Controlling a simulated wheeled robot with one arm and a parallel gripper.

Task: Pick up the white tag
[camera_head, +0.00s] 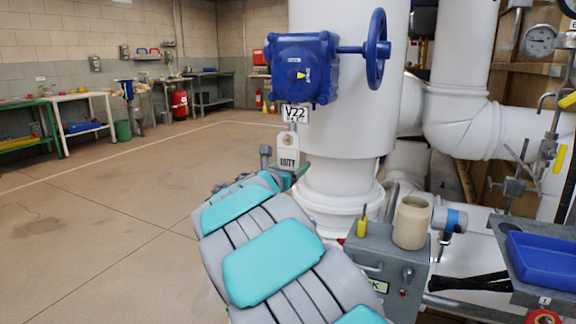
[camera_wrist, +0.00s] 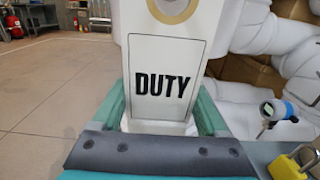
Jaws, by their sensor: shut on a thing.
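The white tag (camera_head: 288,161) with the word DUTY stands upright in front of the large white pipe, just below the V22 plate (camera_head: 294,114). In the wrist view the tag (camera_wrist: 166,85) fills the middle, with part of a tan ring at its top. My gripper (camera_head: 284,175) is shut on the lower part of the tag, with a green finger at each side in the wrist view (camera_wrist: 162,112). The tag's top edge is close under the plate; I cannot tell whether it still hangs from something there.
A blue valve gearbox (camera_head: 302,68) with a handwheel (camera_head: 377,49) is above the tag. At the lower right, a grey box (camera_head: 383,262) carries a beige jar (camera_head: 411,223) and a yellow padlock (camera_head: 362,228). A blue tray (camera_head: 541,262) is further right. The floor at left is clear.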

